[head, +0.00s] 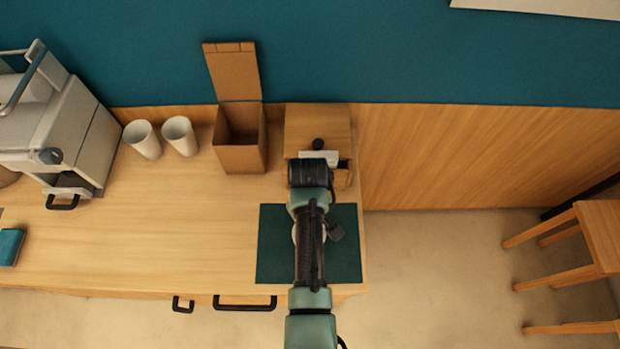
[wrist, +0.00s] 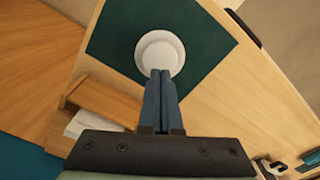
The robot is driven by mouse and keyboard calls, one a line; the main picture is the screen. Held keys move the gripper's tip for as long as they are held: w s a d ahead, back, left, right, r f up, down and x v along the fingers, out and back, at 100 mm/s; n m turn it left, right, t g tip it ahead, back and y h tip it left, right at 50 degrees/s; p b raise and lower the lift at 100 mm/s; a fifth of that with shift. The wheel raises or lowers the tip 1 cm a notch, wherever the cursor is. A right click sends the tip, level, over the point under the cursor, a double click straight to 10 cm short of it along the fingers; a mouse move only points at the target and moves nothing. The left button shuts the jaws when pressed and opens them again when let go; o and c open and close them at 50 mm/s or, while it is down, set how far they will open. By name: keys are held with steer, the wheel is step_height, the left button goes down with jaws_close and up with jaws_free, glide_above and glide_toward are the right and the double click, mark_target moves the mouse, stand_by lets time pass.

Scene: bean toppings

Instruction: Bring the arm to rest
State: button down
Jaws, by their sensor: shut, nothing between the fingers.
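My arm reaches from the bottom of the head view over the dark green mat (head: 273,250), its wrist near the small wooden box. My gripper (wrist: 161,72) shows in the wrist view with its two blue-grey fingers side by side, shut and empty. Their tips overlap the near edge of a white round dish (wrist: 160,52) in that view; I cannot tell whether they touch it. The dish stands on the green mat (wrist: 110,50). In the head view, my arm hides most of the dish and I cannot make out the fingertips.
A wooden box (head: 303,120) with a black knob and a white piece at its front stands behind the mat. An open brown box (head: 239,157), two white cups (head: 143,140) (head: 180,136) and a pale machine (head: 65,130) stand left. A stool (head: 600,235) is right; the counter's middle-left is clear.

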steer(key=w+r+m+t+b, duration=0.1)
steer(key=w+r+t+b, duration=0.4)
steer(key=w+r, duration=0.6)
steer(key=w+r+m+t+b, duration=0.1)
steer(key=w+r+t, duration=0.35)
steer(key=r, duration=0.75)
steer(key=w+r+m+t+b, duration=0.1)
steer(key=w+r+t+b, duration=0.15)
steer(key=r+t, duration=0.6)
steer(key=s+r+m+t+b, duration=0.1)
steer(key=s+r+t, duration=0.2)
steer(key=s+r, duration=0.3)
steer(key=s+r+m+t+b, duration=0.1)
steer(key=s+r+t, duration=0.2)
steer(key=s+r, duration=0.4)
steer(key=s+r+m+t+b, duration=0.1)
steer(key=s+r, duration=0.5)
steer(key=r, duration=1.1)
steer(key=shift+s+r+t+b, duration=0.35)
steer(key=shift+t+b, duration=0.2)
steer(key=shift+t, duration=0.65)
